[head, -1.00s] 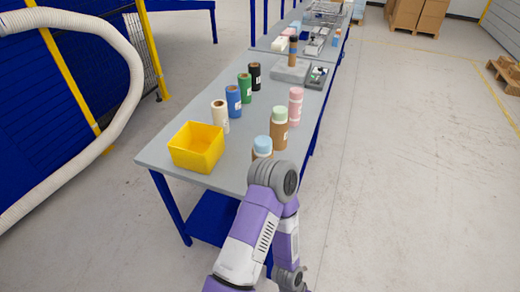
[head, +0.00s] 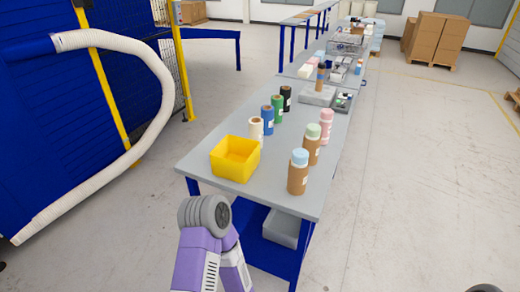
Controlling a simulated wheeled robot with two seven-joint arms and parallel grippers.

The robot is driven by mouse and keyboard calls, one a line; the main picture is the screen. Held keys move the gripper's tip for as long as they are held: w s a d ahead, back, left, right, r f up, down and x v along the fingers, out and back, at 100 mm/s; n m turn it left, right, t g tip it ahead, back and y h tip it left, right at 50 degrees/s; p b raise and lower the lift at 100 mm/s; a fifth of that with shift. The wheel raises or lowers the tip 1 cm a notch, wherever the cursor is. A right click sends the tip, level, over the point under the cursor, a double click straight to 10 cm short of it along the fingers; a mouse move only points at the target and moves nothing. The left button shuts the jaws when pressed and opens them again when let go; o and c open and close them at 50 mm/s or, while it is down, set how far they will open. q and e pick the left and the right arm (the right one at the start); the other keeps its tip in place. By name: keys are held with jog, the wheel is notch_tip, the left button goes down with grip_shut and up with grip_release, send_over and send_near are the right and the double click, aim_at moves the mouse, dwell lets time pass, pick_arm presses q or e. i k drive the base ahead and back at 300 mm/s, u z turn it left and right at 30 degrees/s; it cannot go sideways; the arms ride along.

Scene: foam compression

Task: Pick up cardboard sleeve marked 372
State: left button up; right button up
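Several upright cylinders stand on the grey workbench (head: 262,186), and any could be a sleeve. The back row holds a white one (head: 255,131), a blue one (head: 267,121), a green one (head: 277,110) and a black one (head: 286,99), with brown tops. In front stand a brown cylinder with light blue foam on top (head: 298,178), a brown one with light green foam (head: 311,150) and a pink one (head: 326,128). Small white labels show, but the numbers are too small to read, so I cannot tell which is 372. Neither gripper can be made out.
A yellow bin (head: 235,159) sits near the bench's front left. A grey slab (head: 317,95) and a small dark device (head: 343,102) lie farther back. A grey tote (head: 285,229) is on the lower shelf. My purple and white arm is in front of the bench; floor to the right is clear.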

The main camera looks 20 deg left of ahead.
aim_at(313, 147)
jog(key=u, duration=0.85)
jog(key=i, duration=0.45)
